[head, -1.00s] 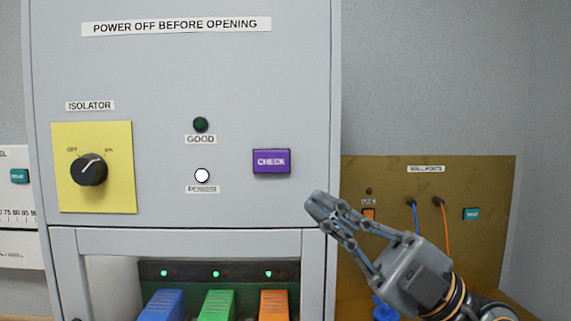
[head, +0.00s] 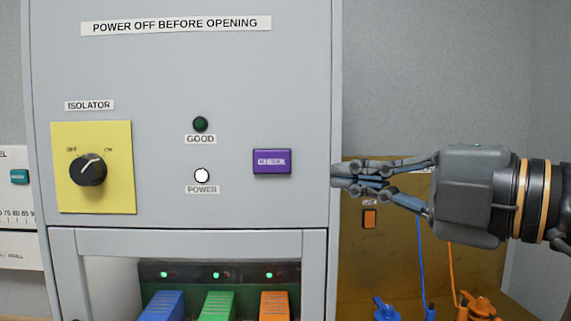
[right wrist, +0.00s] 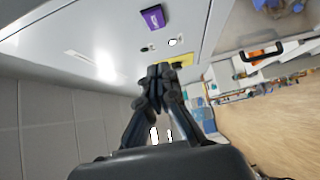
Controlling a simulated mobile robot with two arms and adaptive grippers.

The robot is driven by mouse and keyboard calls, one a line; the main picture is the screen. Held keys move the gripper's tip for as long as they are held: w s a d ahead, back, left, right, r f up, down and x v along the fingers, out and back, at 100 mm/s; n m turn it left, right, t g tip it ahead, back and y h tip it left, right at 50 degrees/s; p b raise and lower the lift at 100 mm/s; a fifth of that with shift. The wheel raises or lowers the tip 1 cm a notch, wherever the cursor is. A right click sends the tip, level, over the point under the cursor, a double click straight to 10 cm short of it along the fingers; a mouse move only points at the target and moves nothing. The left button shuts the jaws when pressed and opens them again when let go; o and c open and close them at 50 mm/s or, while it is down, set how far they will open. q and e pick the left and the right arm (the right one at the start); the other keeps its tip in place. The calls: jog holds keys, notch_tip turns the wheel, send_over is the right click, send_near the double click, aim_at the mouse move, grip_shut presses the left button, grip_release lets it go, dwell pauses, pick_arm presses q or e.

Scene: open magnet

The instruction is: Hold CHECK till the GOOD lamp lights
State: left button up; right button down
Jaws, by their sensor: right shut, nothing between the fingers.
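The purple CHECK button (head: 271,161) is on the grey cabinet's front, and it also shows in the right wrist view (right wrist: 152,17). The GOOD lamp (head: 200,124) is dark green and unlit. The POWER lamp (head: 202,175) below it glows white. My right gripper (head: 336,177) is shut and empty, level with the button and to its right in the head view, near the cabinet's right edge. It appears apart from the button. My left gripper is not in view.
A black isolator knob (head: 88,169) sits on a yellow plate at left. Blue, green and orange modules (head: 217,305) stand in the bay below, with lit green lamps above. A brown wall-ports board (head: 380,265) with blue and orange cables is at right, behind my arm.

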jog(key=p, duration=0.4)
send_near(265, 162)
jog(key=a, duration=0.4)
jog(key=w+p, duration=0.2)
jog(key=w, duration=0.1)
jog(key=shift+w+r, duration=0.15)
jog(key=shift+r, duration=0.05)
jog(key=shift+w+f, duration=0.1)
jog(key=shift+w, duration=0.3)
